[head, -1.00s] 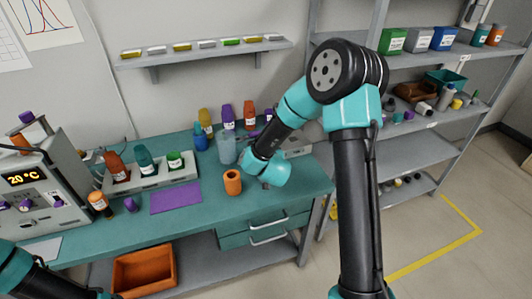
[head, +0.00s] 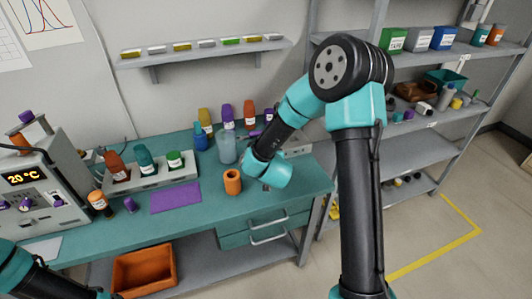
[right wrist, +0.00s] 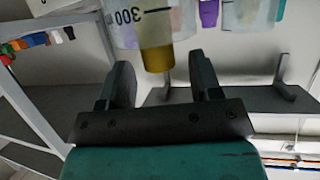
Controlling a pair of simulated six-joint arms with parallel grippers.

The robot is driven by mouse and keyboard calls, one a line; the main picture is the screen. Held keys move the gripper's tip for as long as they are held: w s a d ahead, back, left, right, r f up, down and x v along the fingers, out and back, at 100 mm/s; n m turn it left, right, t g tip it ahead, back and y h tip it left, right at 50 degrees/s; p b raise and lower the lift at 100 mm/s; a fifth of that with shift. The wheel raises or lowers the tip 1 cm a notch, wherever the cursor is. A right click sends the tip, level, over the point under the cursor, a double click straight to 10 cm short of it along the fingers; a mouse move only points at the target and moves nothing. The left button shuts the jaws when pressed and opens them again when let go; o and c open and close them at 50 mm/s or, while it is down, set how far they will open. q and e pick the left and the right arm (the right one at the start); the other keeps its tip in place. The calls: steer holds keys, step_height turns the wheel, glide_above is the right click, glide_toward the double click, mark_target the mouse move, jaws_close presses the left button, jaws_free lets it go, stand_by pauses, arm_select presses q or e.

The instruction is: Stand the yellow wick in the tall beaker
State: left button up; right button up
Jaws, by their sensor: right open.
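The tall clear beaker (head: 227,148) stands on the teal bench, just left of my right wrist in the head view. In the right wrist view the beaker (right wrist: 120,30), marked 300, shows at the top of the picture. The yellow wick (right wrist: 156,56) appears to be inside it, with one end sticking out past the rim; how it rests at its other end is out of frame. My right gripper (right wrist: 162,85) is open, its fingers on either side of the wick's end with gaps. Its fingers are hidden in the head view. My left gripper is outside the view.
Several bottles, including a purple one (head: 228,116), stand behind the beaker. An orange cup (head: 233,182) stands in front. A rack (head: 150,173), a purple mat (head: 176,197) and an instrument (head: 38,185) are to the left. The bench front is mostly clear.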

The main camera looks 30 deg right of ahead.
steer(key=v, duration=1)
steer(key=shift+s, duration=0.2)
steer(key=shift+a, duration=0.1)
